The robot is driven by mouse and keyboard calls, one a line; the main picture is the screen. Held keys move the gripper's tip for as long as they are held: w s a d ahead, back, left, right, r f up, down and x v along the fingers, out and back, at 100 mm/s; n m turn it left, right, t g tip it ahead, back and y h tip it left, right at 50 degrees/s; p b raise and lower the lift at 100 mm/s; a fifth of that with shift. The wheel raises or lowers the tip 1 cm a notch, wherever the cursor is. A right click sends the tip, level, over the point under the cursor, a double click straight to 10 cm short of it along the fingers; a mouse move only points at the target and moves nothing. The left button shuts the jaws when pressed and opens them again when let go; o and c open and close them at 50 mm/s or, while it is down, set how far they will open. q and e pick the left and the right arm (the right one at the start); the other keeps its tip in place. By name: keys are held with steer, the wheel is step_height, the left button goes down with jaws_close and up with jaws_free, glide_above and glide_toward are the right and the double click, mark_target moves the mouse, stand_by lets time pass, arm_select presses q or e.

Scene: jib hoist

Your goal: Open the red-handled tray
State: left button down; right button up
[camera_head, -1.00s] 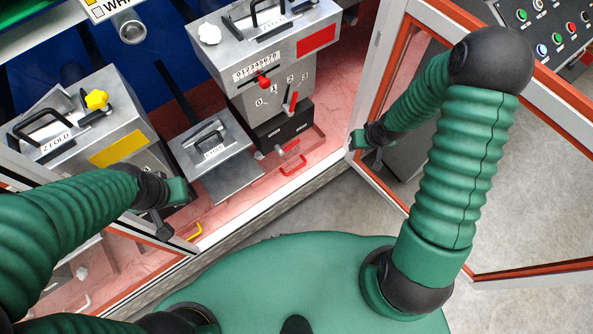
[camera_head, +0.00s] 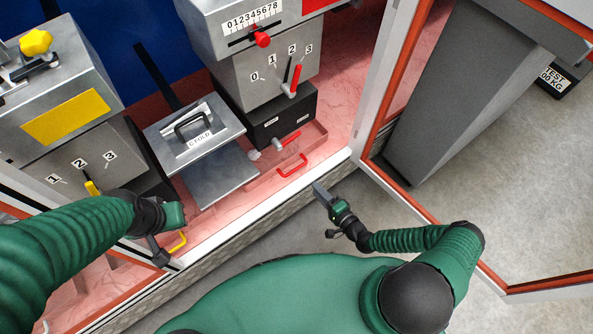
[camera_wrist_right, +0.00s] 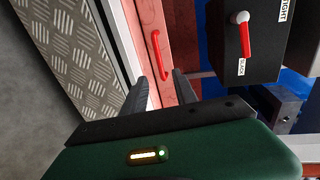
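The tray with the red handle (camera_head: 291,166) lies low behind the white sill, under the grey unit with the red levers. The bracket-shaped red handle also shows in the right wrist view (camera_wrist_right: 155,55), upright in the picture on a pink surface. My right gripper (camera_head: 323,200) is just outside the sill, below and right of the handle and apart from it. In the right wrist view its two dark fingers (camera_wrist_right: 160,88) are spread with nothing between them, the handle lying just beyond the tips. My left gripper (camera_head: 160,247) is near the yellow handle (camera_head: 177,241); its fingers are unclear.
A white-framed door with red edging (camera_head: 415,205) stands open at the right. The frame's sill (camera_head: 270,195) runs between me and the trays. A black box with a red lever (camera_wrist_right: 245,40) is right of the handle.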

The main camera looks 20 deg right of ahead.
mark_target(297, 168)
steer(key=b+x, duration=0.1)
steer(key=x, duration=0.5)
steer(key=b+x, duration=0.2)
steer(key=x, duration=0.5)
steer(key=shift+d+f, duration=0.15)
steer(key=shift+f, duration=0.1)
steer(key=shift+w, duration=0.25)
steer(key=shift+c, duration=0.2)
jaws_close()
steer(key=shift+s, duration=0.1)
